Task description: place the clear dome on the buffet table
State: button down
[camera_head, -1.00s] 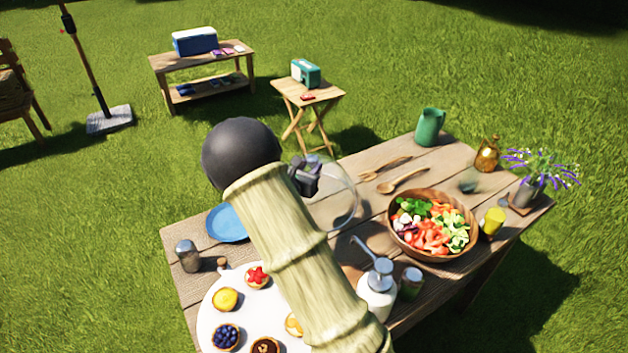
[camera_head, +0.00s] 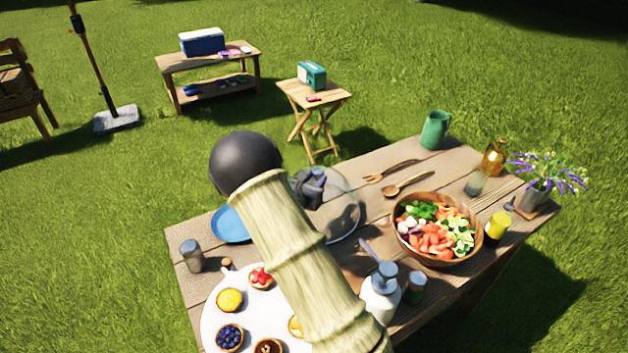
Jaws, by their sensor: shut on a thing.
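The clear dome (camera_head: 343,207) is a see-through cover over the middle of the wooden buffet table (camera_head: 362,262), between the blue plate and the salad bowl. My gripper (camera_head: 314,186) is shut on the dome near its top. My pale arm link covers the dome's left part. The dome's lower rim looks close to the tabletop, but I cannot tell whether it touches.
A blue plate (camera_head: 231,224) and white tart board (camera_head: 215,313) lie left of the dome. A green jug (camera_head: 434,131) is at the back.

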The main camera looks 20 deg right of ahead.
jog(key=c, duration=1.1)
grip_release()
jog(key=shift+o, duration=0.2)
jog(key=shift+r, duration=0.15)
jog(key=shift+s+a, duration=0.2)
jog(key=shift+a, duration=0.05)
jog(key=b+v, duration=0.1)
jog(key=v, duration=1)
jog(key=shift+s+a, duration=0.15)
jog(key=shift+s, duration=0.05)
